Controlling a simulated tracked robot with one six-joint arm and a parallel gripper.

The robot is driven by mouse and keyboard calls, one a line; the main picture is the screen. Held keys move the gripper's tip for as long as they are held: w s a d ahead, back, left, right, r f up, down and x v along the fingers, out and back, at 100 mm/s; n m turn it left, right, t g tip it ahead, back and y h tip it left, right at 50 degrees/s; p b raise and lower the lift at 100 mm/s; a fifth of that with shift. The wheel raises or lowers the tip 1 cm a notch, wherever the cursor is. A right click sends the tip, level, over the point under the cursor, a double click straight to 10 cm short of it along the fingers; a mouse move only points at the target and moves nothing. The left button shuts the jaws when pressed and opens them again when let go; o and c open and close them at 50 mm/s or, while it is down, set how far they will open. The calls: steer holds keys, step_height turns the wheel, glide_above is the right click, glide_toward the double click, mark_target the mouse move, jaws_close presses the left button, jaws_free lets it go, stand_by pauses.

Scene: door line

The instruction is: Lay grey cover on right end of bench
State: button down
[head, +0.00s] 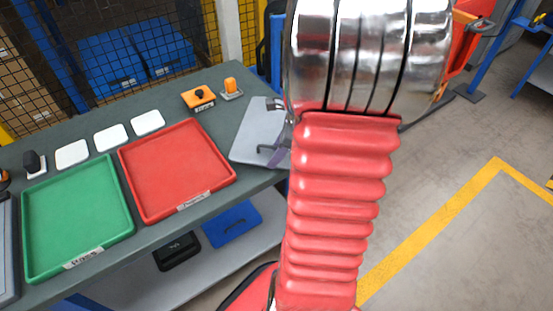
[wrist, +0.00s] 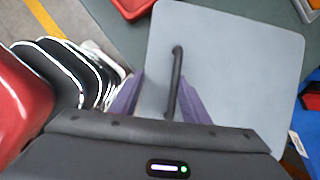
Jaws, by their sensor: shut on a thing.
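The grey cover (head: 255,132) is a flat, light grey plate with rounded corners and a dark bar handle. In the head view it is at the right end of the dark green bench (head: 75,132). I cannot tell whether it rests on the bench top or is held just above it. My gripper (wrist: 163,82), with purple fingers, is shut on the cover's handle. The cover (wrist: 235,60) fills much of the wrist view. In the head view my arm hides the cover's right part and most of my gripper.
A red tray (head: 178,168) and a green tray (head: 78,220) lie on the bench left of the cover. Orange devices (head: 198,97) and several white plates (head: 111,137) stand behind. A lower shelf (head: 150,283) holds a blue item (head: 232,223). Open floor lies right.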

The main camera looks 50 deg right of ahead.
steer(key=shift+f, duration=1.6)
steer(key=c, duration=1)
jaws_free()
steer(key=shift+f, duration=0.1)
steer(key=v, duration=1.2)
